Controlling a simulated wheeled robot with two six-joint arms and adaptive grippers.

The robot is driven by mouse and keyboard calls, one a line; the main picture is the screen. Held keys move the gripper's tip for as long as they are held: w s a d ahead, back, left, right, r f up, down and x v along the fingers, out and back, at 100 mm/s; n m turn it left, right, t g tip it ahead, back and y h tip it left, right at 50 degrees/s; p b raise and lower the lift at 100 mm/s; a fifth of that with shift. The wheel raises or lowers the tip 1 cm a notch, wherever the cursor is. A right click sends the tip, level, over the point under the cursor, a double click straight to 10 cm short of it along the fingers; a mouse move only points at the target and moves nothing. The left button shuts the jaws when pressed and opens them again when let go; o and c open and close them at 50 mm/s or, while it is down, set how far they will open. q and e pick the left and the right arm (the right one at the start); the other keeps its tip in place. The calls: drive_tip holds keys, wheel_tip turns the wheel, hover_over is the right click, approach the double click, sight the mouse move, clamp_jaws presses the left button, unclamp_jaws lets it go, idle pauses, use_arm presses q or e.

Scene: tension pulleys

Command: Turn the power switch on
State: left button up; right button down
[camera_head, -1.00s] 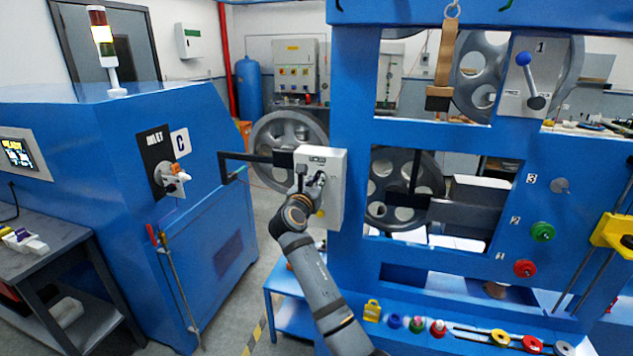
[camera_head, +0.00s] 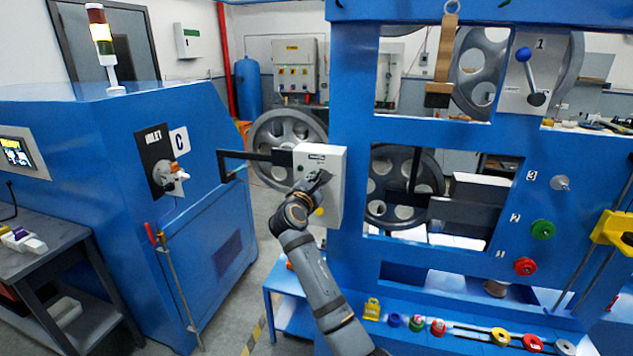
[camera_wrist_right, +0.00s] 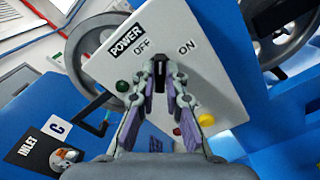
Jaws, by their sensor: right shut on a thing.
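The power box (camera_head: 336,165) is a pale box at the left post of the blue frame. In the right wrist view its face (camera_wrist_right: 195,80) shows a POWER label, with OFF to the left and ON to the right. My right gripper (camera_head: 320,178) is at the front of this box. In the wrist view its fingers (camera_wrist_right: 160,70) are closed around the black power switch (camera_wrist_right: 159,77), just below and between OFF and ON. The fingers partly hide the switch, so its exact setting is hard to read. My left gripper is not in view.
The box face has a green lamp (camera_wrist_right: 122,86), a red button (camera_wrist_right: 177,131) and a yellow button (camera_wrist_right: 205,120) close to my fingers. A dark bracket (camera_head: 255,155) sticks out left of the box. A blue cabinet (camera_head: 205,240) stands further left, across a floor gap.

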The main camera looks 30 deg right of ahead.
drive_tip(key=m+b, duration=0.1)
drive_tip(key=m, duration=0.2)
drive_tip(key=m+b, duration=0.2)
drive_tip(key=m, duration=0.1)
drive_tip(key=m+b, duration=0.2)
drive_tip(key=m, duration=0.2)
drive_tip(key=shift+f, duration=0.3)
drive_tip(key=shift+b, duration=0.3)
drive_tip(key=c, duration=1.4)
unclamp_jaws()
